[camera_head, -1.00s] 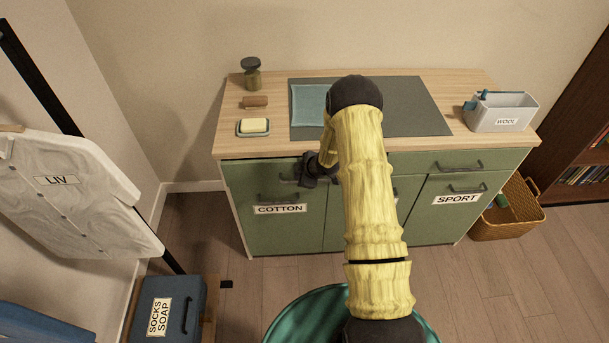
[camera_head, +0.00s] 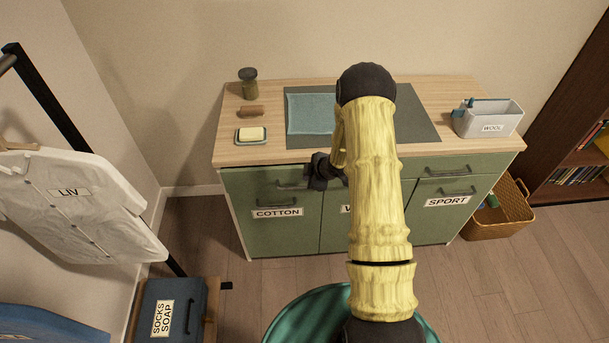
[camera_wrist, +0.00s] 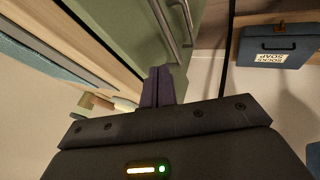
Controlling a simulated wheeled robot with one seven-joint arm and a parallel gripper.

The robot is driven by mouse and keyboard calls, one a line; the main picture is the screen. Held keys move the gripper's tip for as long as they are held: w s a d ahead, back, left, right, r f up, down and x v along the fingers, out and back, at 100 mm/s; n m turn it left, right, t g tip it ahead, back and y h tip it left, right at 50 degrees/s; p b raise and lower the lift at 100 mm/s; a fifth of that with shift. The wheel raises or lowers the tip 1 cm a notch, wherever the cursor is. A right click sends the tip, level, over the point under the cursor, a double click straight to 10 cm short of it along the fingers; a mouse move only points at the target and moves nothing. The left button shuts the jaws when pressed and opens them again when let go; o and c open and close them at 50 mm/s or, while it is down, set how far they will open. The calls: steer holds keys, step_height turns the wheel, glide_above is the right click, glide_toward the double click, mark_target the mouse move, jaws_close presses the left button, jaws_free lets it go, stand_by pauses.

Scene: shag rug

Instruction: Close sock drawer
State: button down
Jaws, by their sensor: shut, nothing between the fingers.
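A green cabinet (camera_head: 270,233) with a wooden top stands ahead. Its upper left drawer (camera_head: 245,180) has a dark bar handle (camera_head: 290,185) and a dark line under the countertop; I cannot tell whether it is slightly ajar. No drawer front visibly carries a sock label. My gripper (camera_head: 318,170) is shut and empty, at the upper front of the cabinet just right of that handle. My arm hides part of the middle and right fronts. In the wrist view, the shut fingers (camera_wrist: 158,88) are close to the green front (camera_wrist: 125,28); whether they touch is unclear.
Doors below are labelled COTTON (camera_head: 277,212) and SPORT (camera_head: 446,201). On top are a soap dish (camera_head: 251,141), a blue cloth (camera_head: 308,114) and a WOOL bin (camera_head: 490,121). A blue SOCKS SOAP box (camera_head: 180,300), a hanging shirt (camera_head: 80,205) and a wicker basket (camera_head: 495,220) flank the cabinet.

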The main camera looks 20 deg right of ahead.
steer(key=shift+a, duration=0.15)
steer(key=s+a+r+m+g+h, duration=0.15)
steer(key=s+r+m, duration=0.25)
steer(key=r, duration=0.4)
steer(key=s+r+m+h, duration=0.25)
steer(key=s+r, duration=0.25)
steer(key=r, duration=0.3)
steer(key=s+a+r+m+g, duration=0.1)
steer(key=s+r+m, duration=0.3)
steer(key=s, duration=0.4)
steer(key=s+a+r+m+g, duration=0.1)
steer(key=s+a+r+m, duration=0.2)
steer(key=s, duration=0.6)
steer(key=shift+s+a+r+m+y, duration=0.2)
steer(key=shift+a+r+m+y, duration=0.15)
steer(key=shift+a+y, duration=0.05)
steer(key=shift+g, duration=0.25)
steer(key=shift+w+a, duration=0.1)
